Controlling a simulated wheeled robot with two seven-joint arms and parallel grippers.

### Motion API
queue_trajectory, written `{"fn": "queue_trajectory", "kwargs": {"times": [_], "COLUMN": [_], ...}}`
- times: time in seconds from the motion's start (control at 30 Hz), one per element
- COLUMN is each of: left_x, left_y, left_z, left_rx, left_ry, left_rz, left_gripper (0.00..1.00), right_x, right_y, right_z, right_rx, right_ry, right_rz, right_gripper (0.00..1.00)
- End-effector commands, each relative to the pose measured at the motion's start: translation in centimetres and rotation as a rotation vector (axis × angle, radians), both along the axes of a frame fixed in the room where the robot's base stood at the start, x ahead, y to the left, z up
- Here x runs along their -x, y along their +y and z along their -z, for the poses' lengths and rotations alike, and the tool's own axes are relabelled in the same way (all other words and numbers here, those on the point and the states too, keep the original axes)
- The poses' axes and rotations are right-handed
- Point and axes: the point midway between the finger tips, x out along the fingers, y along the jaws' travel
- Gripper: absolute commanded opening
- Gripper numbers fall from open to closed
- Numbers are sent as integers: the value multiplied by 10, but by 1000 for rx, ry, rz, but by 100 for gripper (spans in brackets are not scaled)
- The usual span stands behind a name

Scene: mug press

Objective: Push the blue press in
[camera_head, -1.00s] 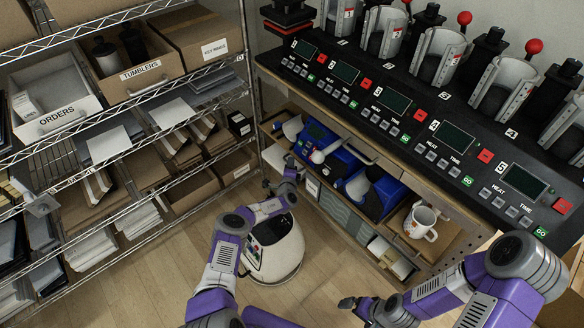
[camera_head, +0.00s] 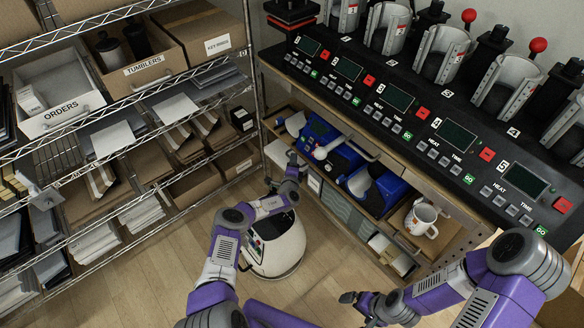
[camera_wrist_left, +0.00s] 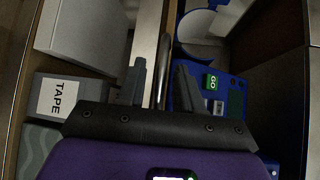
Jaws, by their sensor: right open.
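A blue press (camera_head: 322,133) with a white cylinder on it sits on the low shelf under the bench in the head view. In the left wrist view the blue press (camera_wrist_left: 232,95) shows a green GO button, right of the fingers. A second blue press (camera_head: 384,196) stands to its right on the same shelf. My left gripper (camera_head: 292,158) is at the shelf's front, left of the first press. In the wrist view its fingers (camera_wrist_left: 160,82) are apart, with a dark rod behind the gap; contact cannot be told. My right gripper (camera_head: 347,299) is open and empty, low in the head view.
A white mug (camera_head: 420,219) stands at the shelf's right end. A box labelled TAPE (camera_wrist_left: 58,101) lies left of the fingers. The black bench top (camera_head: 400,120) with several presses hangs over the shelf. A wire rack (camera_head: 130,95) stands left. The floor (camera_head: 330,270) before the shelf is partly clear.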

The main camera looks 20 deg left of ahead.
Motion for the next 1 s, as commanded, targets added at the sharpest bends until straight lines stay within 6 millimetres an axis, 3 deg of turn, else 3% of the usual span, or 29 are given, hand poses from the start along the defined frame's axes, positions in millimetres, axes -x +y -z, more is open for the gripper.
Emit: {"fn": "queue_trajectory", "kwargs": {"times": [0.1, 0.4, 0.83, 1.0], "left_x": [15, 51, 60, 64], "left_y": [-4, -15, -19, -12], "left_z": [-6, -10, -10, -15], "left_rx": [3, 1, 0, -59], "left_ry": [1, 2, 0, -6], "left_rz": [0, 1, 0, 20], "left_gripper": [35, 35, 35, 11], "right_x": [0, 0, 0, 0], "right_y": [0, 0, 0, 0], "right_z": [-15, -31, -33, -30], "right_rx": [0, 0, 0, 0], "right_ry": [0, 0, 0, 0], "right_rz": [0, 0, 0, 0], "right_gripper": [100, 100, 100, 100]}}
